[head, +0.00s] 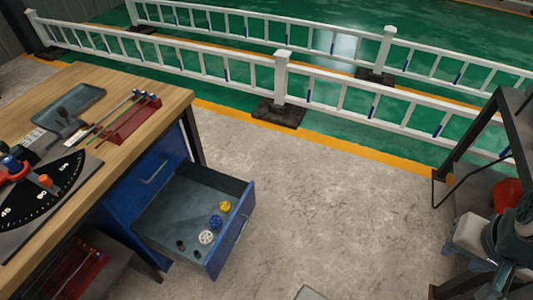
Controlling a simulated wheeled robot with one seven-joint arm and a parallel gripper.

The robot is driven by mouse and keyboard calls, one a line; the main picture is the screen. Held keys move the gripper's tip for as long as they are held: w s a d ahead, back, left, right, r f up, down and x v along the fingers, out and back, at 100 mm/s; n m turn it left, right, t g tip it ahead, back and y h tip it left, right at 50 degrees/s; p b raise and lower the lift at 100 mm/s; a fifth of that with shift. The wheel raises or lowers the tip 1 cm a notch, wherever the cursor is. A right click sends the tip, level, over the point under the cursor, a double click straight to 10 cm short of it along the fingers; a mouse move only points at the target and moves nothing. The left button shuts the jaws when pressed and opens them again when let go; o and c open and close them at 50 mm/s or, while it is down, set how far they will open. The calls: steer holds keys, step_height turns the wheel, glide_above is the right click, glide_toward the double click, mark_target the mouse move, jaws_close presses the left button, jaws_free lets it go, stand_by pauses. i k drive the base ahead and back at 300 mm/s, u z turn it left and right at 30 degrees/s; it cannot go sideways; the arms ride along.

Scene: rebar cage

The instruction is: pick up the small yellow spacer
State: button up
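The small yellow spacer (225,206) is a small round piece inside the open blue drawer (240,238), near its far right corner. It lies apart from the drawer walls as far as I can tell. A blue spacer (215,221) lies close in front of it, and a white spacer (206,237) lies in front of that. All three form a loose row along the drawer's front.
Two small dark pieces (181,245) lie in the drawer's near part. The wooden workbench (165,92) above carries a grey tray (68,105), a red rack (130,120) with rods and a dark angle dial (50,195). White railings (282,78) stand behind.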

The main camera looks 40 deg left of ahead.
mark_target(225, 204)
steer(key=u, duration=0.3)
steer(key=i, duration=1.5)
steer(key=u, duration=1.5)
steer(key=i, duration=0.8)
steer(key=u, duration=0.95)
steer(key=i, duration=0.25)
steer(key=u, duration=0.2)
